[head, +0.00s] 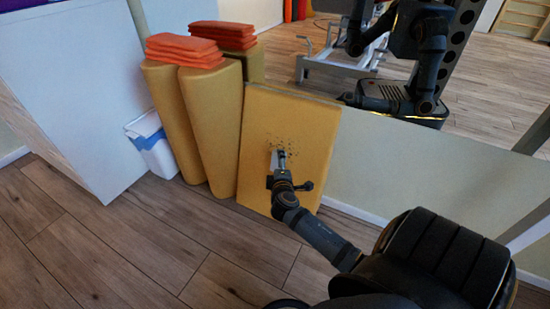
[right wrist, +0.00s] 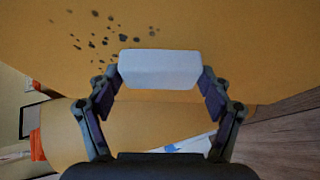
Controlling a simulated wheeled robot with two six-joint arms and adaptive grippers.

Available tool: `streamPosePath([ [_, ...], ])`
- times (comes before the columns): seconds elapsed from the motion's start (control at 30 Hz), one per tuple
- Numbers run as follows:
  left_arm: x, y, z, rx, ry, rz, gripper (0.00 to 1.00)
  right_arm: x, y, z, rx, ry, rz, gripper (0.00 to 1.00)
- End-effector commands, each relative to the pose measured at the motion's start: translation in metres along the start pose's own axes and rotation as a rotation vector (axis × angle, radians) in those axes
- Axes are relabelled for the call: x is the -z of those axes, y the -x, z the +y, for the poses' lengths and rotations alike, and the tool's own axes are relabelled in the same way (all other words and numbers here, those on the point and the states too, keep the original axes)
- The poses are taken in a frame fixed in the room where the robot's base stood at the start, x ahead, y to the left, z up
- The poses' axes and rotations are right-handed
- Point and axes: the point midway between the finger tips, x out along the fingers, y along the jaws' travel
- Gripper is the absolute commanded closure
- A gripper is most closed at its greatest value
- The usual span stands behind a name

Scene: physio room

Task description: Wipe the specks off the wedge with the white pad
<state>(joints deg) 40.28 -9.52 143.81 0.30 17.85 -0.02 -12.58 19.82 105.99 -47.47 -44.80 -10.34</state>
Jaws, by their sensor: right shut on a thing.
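The wedge (head: 315,125) is a yellow padded slab that stands tilted against the wall in the head view. Dark specks (head: 292,153) are clustered on its upper middle face. In the right wrist view several specks (right wrist: 110,40) lie to the left of and above the white pad (right wrist: 160,68). My right gripper (right wrist: 160,80) is shut on the pad, one finger at each end. In the head view the pad (head: 274,159) is partly hidden by the gripper and is at the wedge's face; I cannot tell if it touches. My left gripper is not in view.
Tall yellow bolsters (head: 213,125) stand left of the wedge, with folded orange cloths (head: 184,49) on top. A white bin with a blue band (head: 152,146) stands beside a white cabinet (head: 75,85). A mirror above the low wall reflects my body. The wooden floor (head: 150,250) in front is clear.

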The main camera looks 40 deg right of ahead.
Motion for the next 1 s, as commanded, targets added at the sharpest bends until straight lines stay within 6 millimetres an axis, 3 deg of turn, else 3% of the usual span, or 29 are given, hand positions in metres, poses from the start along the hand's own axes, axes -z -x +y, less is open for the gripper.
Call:
streamPosePath([
  [0.77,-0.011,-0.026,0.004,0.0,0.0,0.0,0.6,-0.048,0.027,0.002,0.001,0.005,-0.001,0.46],
  [1.0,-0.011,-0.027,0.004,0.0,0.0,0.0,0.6,-0.052,0.028,0.001,0.0,0.001,0.0,0.46],
])
